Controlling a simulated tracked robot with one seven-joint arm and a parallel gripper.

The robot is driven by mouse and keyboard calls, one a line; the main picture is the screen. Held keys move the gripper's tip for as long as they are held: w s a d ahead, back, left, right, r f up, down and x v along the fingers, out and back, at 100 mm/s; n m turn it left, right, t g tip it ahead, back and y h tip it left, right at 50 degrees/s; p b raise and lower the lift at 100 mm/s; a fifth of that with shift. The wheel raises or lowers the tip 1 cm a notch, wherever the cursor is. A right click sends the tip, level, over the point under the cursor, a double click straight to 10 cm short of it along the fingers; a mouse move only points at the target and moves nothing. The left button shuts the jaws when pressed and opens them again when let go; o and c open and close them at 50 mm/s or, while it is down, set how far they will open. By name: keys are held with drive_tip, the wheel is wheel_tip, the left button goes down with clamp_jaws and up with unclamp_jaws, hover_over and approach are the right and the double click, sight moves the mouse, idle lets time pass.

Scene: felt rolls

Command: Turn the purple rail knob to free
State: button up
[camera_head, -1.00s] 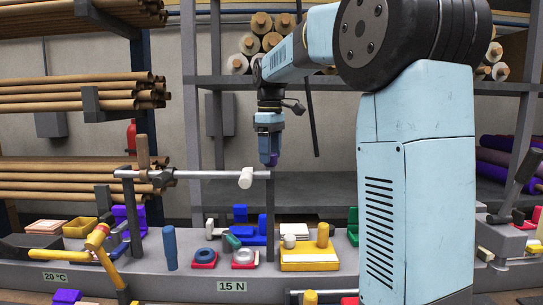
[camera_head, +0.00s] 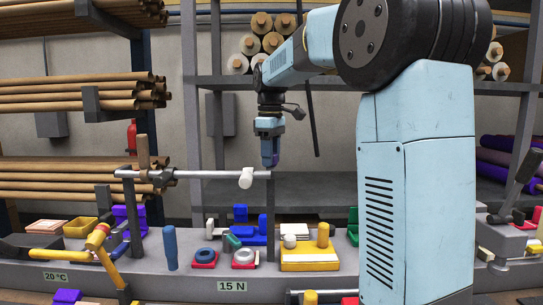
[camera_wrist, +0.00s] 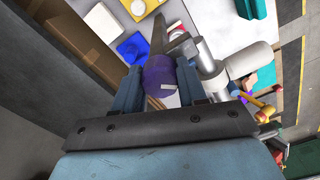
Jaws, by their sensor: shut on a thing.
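The purple rail knob (camera_wrist: 160,78) sits between the two fingers of my gripper (camera_wrist: 161,88) in the wrist view. It is round, with a small white mark on its face. My gripper is shut on it, one blue finger on each side. In the head view my gripper (camera_head: 270,160) points down at the right end of the grey rail (camera_head: 212,174), above its post. The knob is mostly hidden by the fingers there. A white cylinder (camera_head: 246,178) sits on the rail just left of my gripper.
A wooden-handled clamp (camera_head: 143,152) stands at the rail's left end. Below on the bench are a yellow tray (camera_head: 310,265) with pegs, red plates with rings, a blue peg (camera_head: 170,248) and a yellow-handled lever (camera_head: 96,238). Shelves of rolls stand behind.

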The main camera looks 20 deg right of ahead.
drive_tip(key=shift+d, duration=0.1)
drive_tip(key=shift+c, duration=0.4)
drive_tip(key=shift+m, duration=0.4)
drive_tip(key=m, duration=0.5)
drive_tip(key=shift+m, duration=0.3)
drive_tip(key=m, duration=0.6)
drive_tip(key=shift+m, duration=0.4)
drive_tip(key=o, duration=1.1)
drive_tip(key=shift+c, duration=0.2)
drive_tip(key=shift+r, duration=0.1)
